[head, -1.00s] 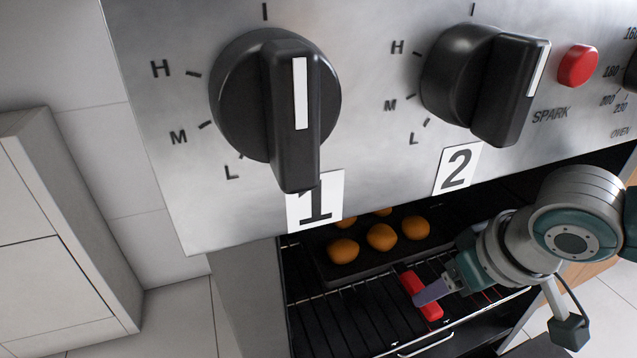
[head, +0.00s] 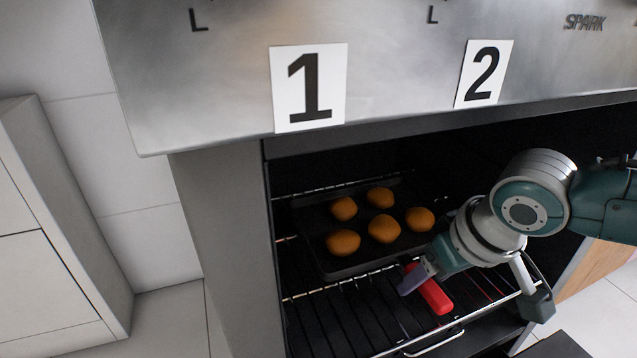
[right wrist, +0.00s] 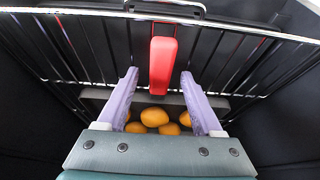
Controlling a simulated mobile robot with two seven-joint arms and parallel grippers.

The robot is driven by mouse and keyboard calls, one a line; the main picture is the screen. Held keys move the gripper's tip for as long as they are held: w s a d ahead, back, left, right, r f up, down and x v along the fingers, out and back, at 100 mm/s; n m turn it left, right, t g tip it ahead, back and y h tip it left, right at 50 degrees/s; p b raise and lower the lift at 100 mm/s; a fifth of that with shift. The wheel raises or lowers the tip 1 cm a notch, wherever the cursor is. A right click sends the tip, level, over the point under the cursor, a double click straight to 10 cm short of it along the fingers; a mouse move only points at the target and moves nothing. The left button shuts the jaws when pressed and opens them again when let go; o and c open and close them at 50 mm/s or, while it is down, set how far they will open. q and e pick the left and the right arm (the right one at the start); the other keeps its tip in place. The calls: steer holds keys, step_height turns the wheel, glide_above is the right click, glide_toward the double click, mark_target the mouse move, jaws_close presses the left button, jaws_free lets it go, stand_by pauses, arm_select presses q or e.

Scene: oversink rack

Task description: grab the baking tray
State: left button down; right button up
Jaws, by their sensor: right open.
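The baking tray (head: 375,264) is dark and sits on a wire rack inside the open oven, with several round golden-brown buns (head: 384,228) on it. Its red handle (head: 435,295) points out toward the oven front. My right gripper (head: 415,279) is at the handle, and a purple finger hides part of it. In the right wrist view the open purple fingers (right wrist: 159,78) lie on either side of the red handle (right wrist: 163,62), with gaps on both sides. The tray's edge (right wrist: 150,99) and buns show beyond the fingers. My left gripper is out of view.
The oven rack (head: 335,310) has thin bars and a front loop. The steel control panel (head: 210,90) with labels 1 and 2 overhangs the opening. The oven's left side wall (head: 225,230) stands close to the tray. A white cabinet (head: 50,240) is at the left.

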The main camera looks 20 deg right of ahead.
steer(key=shift+f, duration=0.15)
steer(key=shift+c, duration=0.4)
jaws_close()
stand_by(0.9)
